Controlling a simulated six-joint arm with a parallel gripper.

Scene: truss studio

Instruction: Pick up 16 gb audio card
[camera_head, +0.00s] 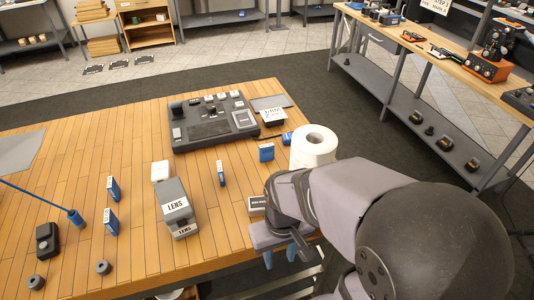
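Several small blue cards stand upright on the wooden table. Two are at the left, one behind (113,189) and one in front (111,221). A thin card (221,173) stands edge-on near the middle, and a wider one (266,152) stands left of the paper roll. Their print is too small to read, so I cannot tell which is the 16 gb audio card. My gripper (280,257) points down near the table's front right edge, apart from these cards. Its blue fingertips appear spread with nothing between them; my arm hides part of it.
A grey box labelled LENS (175,203) and a white block (160,171) stand mid-table. A dark control console (211,129) and white roll (314,143) stand behind. A small labelled box (256,206) is beside my arm. A blue-handled rod (75,216) and black device (47,240) are left.

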